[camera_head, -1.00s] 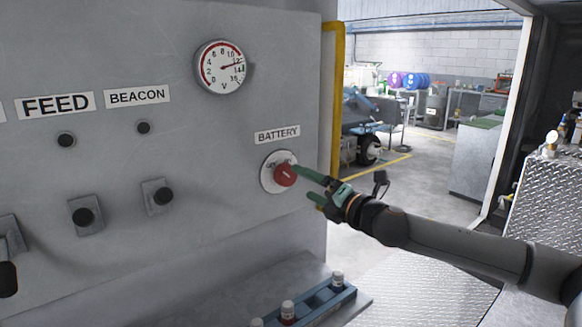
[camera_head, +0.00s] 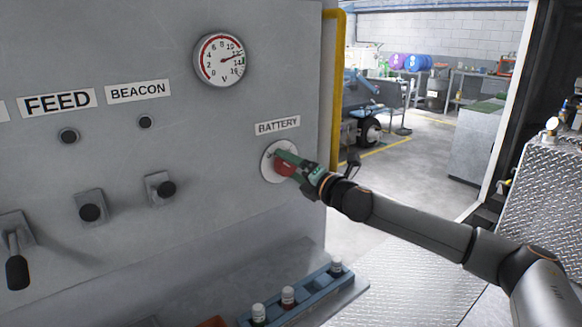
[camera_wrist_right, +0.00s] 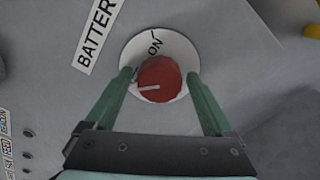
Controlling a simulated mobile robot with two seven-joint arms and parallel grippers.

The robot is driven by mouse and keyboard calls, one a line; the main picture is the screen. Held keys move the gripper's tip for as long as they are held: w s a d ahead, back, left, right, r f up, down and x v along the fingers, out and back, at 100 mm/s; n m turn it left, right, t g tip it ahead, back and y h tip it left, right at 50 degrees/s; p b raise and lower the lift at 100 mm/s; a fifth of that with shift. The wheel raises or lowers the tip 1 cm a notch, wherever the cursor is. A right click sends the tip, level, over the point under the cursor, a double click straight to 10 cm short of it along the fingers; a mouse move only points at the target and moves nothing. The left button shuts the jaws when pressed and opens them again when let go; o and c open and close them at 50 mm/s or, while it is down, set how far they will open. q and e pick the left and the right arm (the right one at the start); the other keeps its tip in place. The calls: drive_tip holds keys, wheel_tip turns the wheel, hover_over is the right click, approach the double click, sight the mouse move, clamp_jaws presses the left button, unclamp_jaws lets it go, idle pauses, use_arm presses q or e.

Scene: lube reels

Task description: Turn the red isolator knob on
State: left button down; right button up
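The red isolator knob (camera_head: 284,168) sits on a round white plate under the BATTERY label (camera_head: 277,126) on the grey panel. In the right wrist view the knob (camera_wrist_right: 160,76) has a white line pointing left, away from the ON mark (camera_wrist_right: 155,46) above it. My right gripper (camera_head: 282,160) is at the knob, partly covering it in the head view. In the right wrist view its green fingers (camera_wrist_right: 162,77) are apart, one on each side of the knob. My left gripper is out of view.
A round gauge (camera_head: 219,60) is above the knob. Several switches and the FEED (camera_head: 59,102) and BEACON (camera_head: 138,90) labels are to the left. A blue rack (camera_head: 318,291) with small bottles is below. A yellow pipe (camera_head: 336,95) runs along the panel's right edge.

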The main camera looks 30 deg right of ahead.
drive_tip(key=c, duration=1.1)
drive_tip(key=shift+c, duration=0.2)
drive_tip(key=shift+m, duration=0.4)
drive_tip(key=m+p, duration=0.2)
drive_tip(key=m, duration=0.3)
drive_tip(key=m+p, duration=0.2)
drive_tip(key=m, duration=0.4)
drive_tip(key=shift+p, duration=0.4)
drive_tip(key=m+p, duration=0.1)
drive_tip(key=m, duration=0.2)
drive_tip(key=shift+f, duration=0.15)
drive_tip(key=shift+a+m, duration=0.1)
drive_tip(key=shift+m, duration=1.5)
